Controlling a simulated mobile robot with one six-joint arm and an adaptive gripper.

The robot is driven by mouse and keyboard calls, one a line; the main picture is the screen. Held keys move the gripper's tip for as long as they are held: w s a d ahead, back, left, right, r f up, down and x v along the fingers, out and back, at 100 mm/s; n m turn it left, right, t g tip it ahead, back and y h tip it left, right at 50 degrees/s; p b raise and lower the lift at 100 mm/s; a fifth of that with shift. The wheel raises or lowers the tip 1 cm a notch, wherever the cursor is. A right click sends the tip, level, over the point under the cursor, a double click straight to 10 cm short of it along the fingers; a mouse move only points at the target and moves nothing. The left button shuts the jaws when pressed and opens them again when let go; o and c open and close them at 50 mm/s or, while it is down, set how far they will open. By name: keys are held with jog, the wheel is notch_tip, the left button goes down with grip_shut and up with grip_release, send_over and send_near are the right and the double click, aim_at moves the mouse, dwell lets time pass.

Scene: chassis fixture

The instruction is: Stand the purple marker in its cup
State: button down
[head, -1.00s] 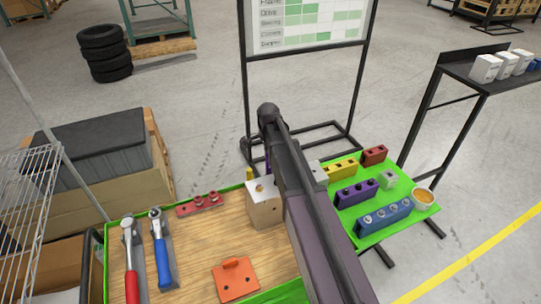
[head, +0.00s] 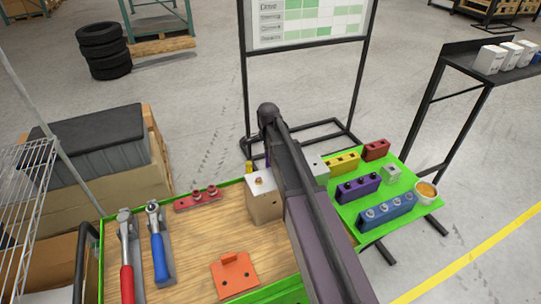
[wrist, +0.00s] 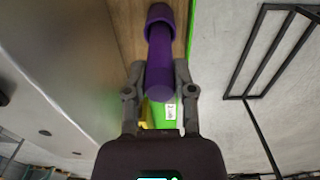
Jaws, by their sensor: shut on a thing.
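In the wrist view, my gripper (wrist: 160,72) is shut on the purple marker (wrist: 160,80), one finger on each side of it. The marker's near end points toward the camera. Its far end meets a wider purple, dark-mouthed round piece (wrist: 160,13), which looks like the cup. I cannot tell whether the marker is inside it or only in front of it. In the head view, a small purple strip (head: 267,160) shows beside my arm, which hides my gripper.
A wooden block with a pale top (head: 264,203) stands close left of my arm. An orange plate (head: 235,276) and two ratchets lie on the wood-topped table. Right of my arm, a green surface holds red, yellow, purple and blue blocks (head: 387,212) and a small bowl (head: 426,191).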

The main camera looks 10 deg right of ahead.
jog(key=shift+f+b, duration=0.7)
jog(key=shift+f, duration=0.15)
jog(key=shift+c, duration=1.8)
grip_release()
jog(key=shift+r, duration=0.1)
notch_tip(320, 180, up, 9)
jog(key=p, duration=0.9)
jog(key=shift+s, duration=0.1)
